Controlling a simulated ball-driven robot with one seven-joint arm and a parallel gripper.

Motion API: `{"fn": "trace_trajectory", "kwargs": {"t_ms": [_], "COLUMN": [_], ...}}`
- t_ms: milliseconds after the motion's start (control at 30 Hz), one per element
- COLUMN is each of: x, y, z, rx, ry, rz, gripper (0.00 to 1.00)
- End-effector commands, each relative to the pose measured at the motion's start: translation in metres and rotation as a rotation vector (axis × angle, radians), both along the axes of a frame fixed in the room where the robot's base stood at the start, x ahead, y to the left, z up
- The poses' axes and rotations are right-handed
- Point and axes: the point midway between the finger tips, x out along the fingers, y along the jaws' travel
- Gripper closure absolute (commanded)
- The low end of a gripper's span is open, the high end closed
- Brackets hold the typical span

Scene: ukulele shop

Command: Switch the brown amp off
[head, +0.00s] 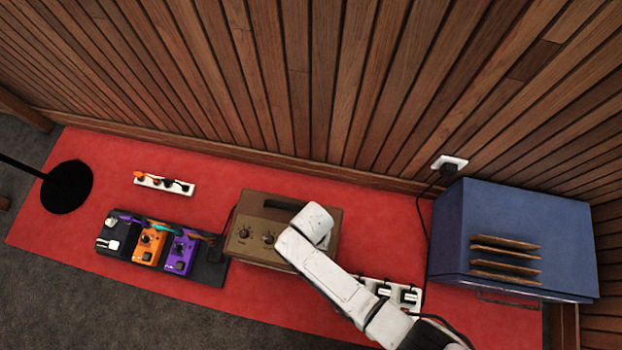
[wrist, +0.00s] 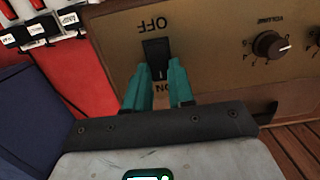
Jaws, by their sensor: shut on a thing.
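The brown amp (head: 240,215) stands on the red mat with its handle and knobs facing up in the head view. In the wrist view its panel (wrist: 215,50) appears upside down, with a black rocker switch (wrist: 156,52) between the labels OFF and ON. My gripper (wrist: 159,80) has its teal fingers on either side of the switch, shut on it at the ON end. The fingertips partly cover the ON label, and I cannot tell which way the rocker is tipped. In the head view my arm hides the gripper and the switch.
A blue amp (head: 445,225) with brown slats stands at the right. A power strip (head: 377,284) with plugs lies between the amps, partly behind my arm. Pedals on a black board (head: 208,273) and another power strip (head: 147,183) are at left. The slatted wall closes the back.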

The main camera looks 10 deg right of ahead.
Motion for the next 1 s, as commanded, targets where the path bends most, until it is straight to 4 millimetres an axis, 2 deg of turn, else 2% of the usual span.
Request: {"fn": "trace_trajectory", "kwargs": {"t_ms": [233, 267, 500, 800, 867, 1000], "x": [0.001, 0.001, 0.001, 0.001, 0.001, 0.004], "y": [0.0, 0.0, 0.0, 0.0, 0.0, -0.001], "z": [0.0, 0.0, 0.0, 0.004, 0.009, 0.033], "rx": [-0.001, -0.001, 0.0, 0.0, 0.0, 0.001], "ry": [-0.002, -0.002, -0.001, 0.0, 0.0, -0.002], "rz": [0.0, 0.0, 0.0, 0.0, 0.0, -0.001], "gripper": [1.0, 0.75, 0.52, 0.51, 0.51, 0.51]}}
